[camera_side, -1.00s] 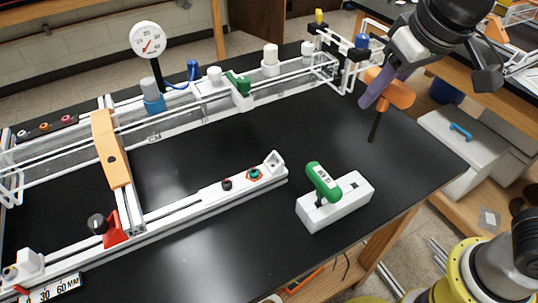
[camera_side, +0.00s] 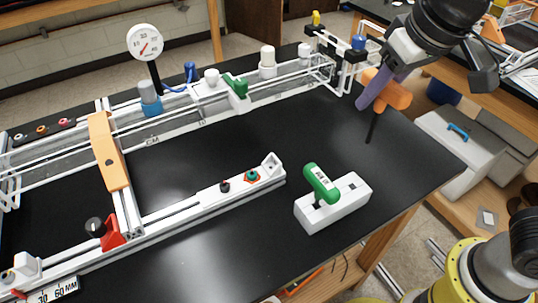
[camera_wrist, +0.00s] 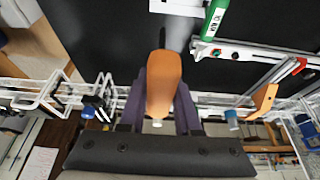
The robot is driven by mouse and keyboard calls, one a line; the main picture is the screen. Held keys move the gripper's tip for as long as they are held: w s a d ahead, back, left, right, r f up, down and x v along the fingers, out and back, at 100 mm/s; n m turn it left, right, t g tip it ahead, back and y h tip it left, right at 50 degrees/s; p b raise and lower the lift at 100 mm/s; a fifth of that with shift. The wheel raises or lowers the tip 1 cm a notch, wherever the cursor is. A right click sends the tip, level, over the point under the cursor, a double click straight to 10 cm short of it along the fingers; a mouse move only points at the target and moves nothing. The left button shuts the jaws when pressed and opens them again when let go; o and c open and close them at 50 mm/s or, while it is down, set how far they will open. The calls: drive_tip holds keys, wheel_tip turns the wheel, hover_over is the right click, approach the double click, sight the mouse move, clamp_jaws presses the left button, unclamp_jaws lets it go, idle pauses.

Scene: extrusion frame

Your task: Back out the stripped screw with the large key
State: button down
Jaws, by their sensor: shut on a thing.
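My gripper (camera_side: 372,96), with purple fingers, is shut on an orange T-handled key (camera_side: 392,92), whose dark shaft points down above the right part of the black table. The orange handle (camera_wrist: 163,85) also shows between the fingers in the wrist view. A green T-handled key (camera_side: 321,184) stands in a white slotted block (camera_side: 333,208), left of and nearer than my gripper. A dark screw head (camera_side: 225,186) and a teal one with a red ring (camera_side: 252,176) sit on the white rail end. I cannot tell which is stripped, or read the green key's label.
The extrusion frame (camera_side: 170,215) fills the left, with an orange crossbar (camera_side: 108,150) and a red clamp (camera_side: 112,233). A dial gauge (camera_side: 145,43) rises behind. White wire guards stand near my gripper. The black tabletop (camera_side: 290,130) between rail and gripper is clear.

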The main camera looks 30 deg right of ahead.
sight(361, 81)
drive_tip(key=shift+w+a+r+n+y, duration=0.2)
drive_tip(key=shift+w+a+r+n, duration=0.25)
drive_tip(key=shift+a+n, duration=0.1)
drive_tip(key=shift+w+a+r+n+y, duration=0.2)
drive_tip(key=shift+w+a+r+n, duration=0.15)
drive_tip(key=shift+w+a+n, duration=0.15)
drive_tip(key=w+a+f+n, duration=0.1)
drive_tip(key=w+a+f, duration=0.1)
drive_tip(key=a, duration=0.3)
drive_tip(key=w+a+f+n+y, duration=0.1)
drive_tip(key=w+a+f+n, duration=0.1)
drive_tip(key=w+a, duration=0.2)
drive_tip(key=w+a+f+n, duration=0.1)
drive_tip(key=w+a+f, duration=0.1)
drive_tip(key=w+a, duration=0.2)
drive_tip(key=shift+a+f+y, duration=0.3)
drive_tip(key=shift+a, duration=0.75)
drive_tip(key=shift+f, duration=2.85)
drive_tip(key=shift+f, duration=0.7)
drive_tip(key=shift+n+g, duration=0.35)
drive_tip(key=shift+g, duration=0.05)
